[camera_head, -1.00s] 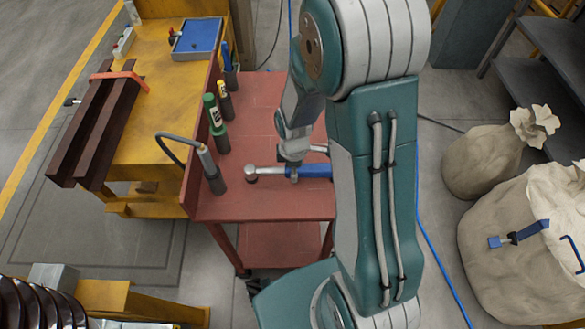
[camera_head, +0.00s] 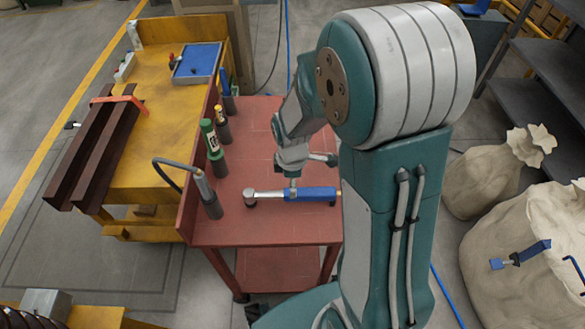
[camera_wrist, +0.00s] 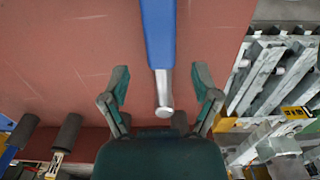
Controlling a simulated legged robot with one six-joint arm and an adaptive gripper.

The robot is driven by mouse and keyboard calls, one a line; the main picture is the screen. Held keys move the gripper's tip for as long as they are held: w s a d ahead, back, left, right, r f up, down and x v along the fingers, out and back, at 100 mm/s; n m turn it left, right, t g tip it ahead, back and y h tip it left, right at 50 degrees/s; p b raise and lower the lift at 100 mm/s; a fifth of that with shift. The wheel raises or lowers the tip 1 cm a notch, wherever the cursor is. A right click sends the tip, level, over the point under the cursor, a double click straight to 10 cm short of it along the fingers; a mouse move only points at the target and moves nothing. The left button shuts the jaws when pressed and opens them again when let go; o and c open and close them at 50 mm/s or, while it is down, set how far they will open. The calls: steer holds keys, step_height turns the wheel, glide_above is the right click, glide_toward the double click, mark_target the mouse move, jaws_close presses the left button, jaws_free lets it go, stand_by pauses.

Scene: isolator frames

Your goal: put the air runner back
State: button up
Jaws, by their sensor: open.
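My gripper (camera_wrist: 162,75) is open, with one finger on each side of the tool and a gap to both. In the head view my gripper (camera_head: 294,178) is over the place where the blue body meets the silver neck. The tool rests on the table, not held.
A yellow bench (camera_head: 170,110) adjoins on the left. Beige sacks (camera_head: 525,235) stand to the right.

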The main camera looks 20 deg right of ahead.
steer(key=s+r+m+t, duration=0.1)
steer(key=s+r+m, duration=0.15)
steer(key=r, duration=0.55)
steer(key=s+r+m+t, duration=0.1)
steer(key=s+r+m, duration=0.15)
steer(key=r, duration=0.45)
steer(key=s+r+m+t, duration=0.3)
steer(key=s+r+m, duration=0.4)
steer(key=s+m, duration=0.2)
steer(key=shift+a+r+t, duration=0.4)
